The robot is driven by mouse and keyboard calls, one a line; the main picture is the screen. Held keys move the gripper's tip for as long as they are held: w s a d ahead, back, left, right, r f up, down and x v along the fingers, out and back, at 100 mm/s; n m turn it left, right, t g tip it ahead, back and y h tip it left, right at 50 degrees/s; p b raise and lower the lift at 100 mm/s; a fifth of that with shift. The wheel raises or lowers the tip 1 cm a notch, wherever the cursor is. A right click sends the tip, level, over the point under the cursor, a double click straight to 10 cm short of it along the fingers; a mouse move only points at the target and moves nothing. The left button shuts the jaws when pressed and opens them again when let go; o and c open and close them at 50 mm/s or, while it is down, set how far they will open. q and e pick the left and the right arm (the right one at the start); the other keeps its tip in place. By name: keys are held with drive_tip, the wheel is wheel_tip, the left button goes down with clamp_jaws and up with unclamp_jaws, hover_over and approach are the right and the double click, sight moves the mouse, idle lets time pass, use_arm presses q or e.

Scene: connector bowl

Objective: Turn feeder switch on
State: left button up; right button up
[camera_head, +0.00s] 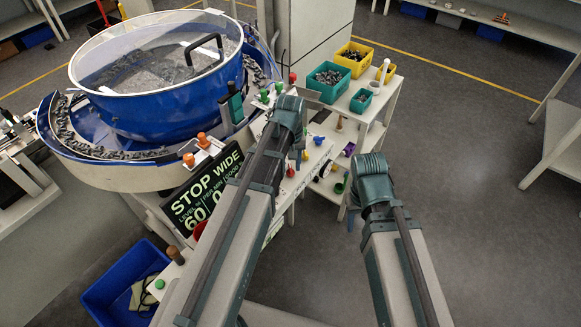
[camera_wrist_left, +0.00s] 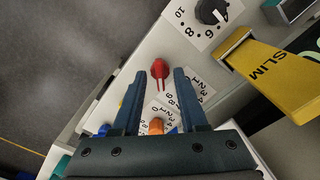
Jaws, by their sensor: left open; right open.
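The blue vibratory feeder bowl (camera_head: 165,112) with a clear lid stands at the left in the head view. A red lever switch (camera_wrist_left: 160,67) sits on a pale panel in the left wrist view; its red tip also shows in the head view (camera_head: 290,172). No readable label tells me whether it is the feeder switch. My left gripper (camera_wrist_left: 160,75) is open, its fingertips on either side of the red lever in the picture, with gaps; I cannot tell how far above the panel they are. My right gripper (camera_head: 352,217) is open and empty, right of the panel, largely hidden by its wrist.
A STOP WIDE display (camera_head: 205,190) stands left of my left arm. Teal (camera_head: 328,92) and yellow (camera_head: 354,68) bins sit behind. Floor at right is clear.

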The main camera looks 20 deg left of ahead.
use_arm(q)
clamp_jaws()
drive_tip(key=shift+m, duration=0.3)
drive_tip(key=m, duration=0.8)
drive_tip(key=shift+m, duration=0.3)
drive_tip(key=m, duration=0.4)
drive_tip(key=shift+m, duration=2.5)
